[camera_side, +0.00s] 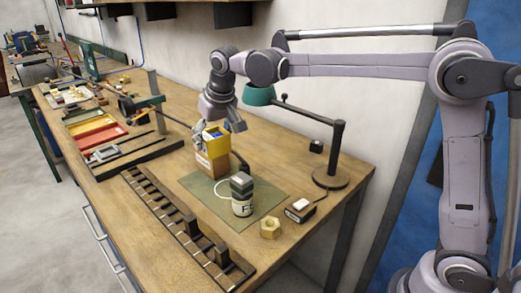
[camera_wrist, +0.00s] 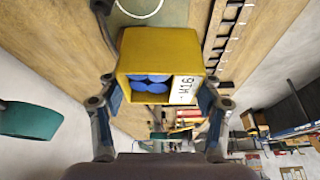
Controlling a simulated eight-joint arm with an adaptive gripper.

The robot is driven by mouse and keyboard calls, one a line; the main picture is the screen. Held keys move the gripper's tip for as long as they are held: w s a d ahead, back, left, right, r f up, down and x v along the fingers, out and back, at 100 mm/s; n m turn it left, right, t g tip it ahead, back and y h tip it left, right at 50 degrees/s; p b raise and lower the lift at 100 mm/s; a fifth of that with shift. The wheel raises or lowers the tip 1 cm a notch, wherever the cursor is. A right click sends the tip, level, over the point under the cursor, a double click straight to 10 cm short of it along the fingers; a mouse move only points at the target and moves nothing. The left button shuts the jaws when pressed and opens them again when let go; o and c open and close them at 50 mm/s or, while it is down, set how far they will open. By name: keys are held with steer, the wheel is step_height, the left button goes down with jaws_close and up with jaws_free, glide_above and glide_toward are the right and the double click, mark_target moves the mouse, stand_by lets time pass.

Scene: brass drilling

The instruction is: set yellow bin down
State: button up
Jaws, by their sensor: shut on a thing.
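The yellow bin (camera_side: 215,142) is held in my gripper (camera_side: 219,117), upright, over the wooden bench near the green mat's left back corner. In the wrist view, the yellow bin (camera_wrist: 150,38) sits between the two fingers of my gripper (camera_wrist: 158,75). Blue round pieces (camera_wrist: 152,84) show inside it, beside a white label reading M16. An orange-brown box (camera_side: 210,165) with a pale label shows directly below the bin in the side view. I cannot tell whether the bin touches it.
A brass nut (camera_side: 270,228), small dark box (camera_side: 300,209) and teal lamp (camera_side: 259,95) stand right. A slotted rack (camera_side: 183,228) lies in front. Coloured trays (camera_side: 97,131) lie left.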

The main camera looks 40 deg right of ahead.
mark_target(202, 154)
steer(key=shift+n, duration=0.6)
steer(key=a+f, duration=0.2)
steer(key=f, duration=0.1)
steer(key=a+f, duration=0.1)
steer(key=shift+w+a+f, duration=0.2)
steer(key=shift+w, duration=0.15)
step_height(202, 154, down, 11)
steer(key=shift+r, duration=0.15)
steer(key=o, duration=1.2)
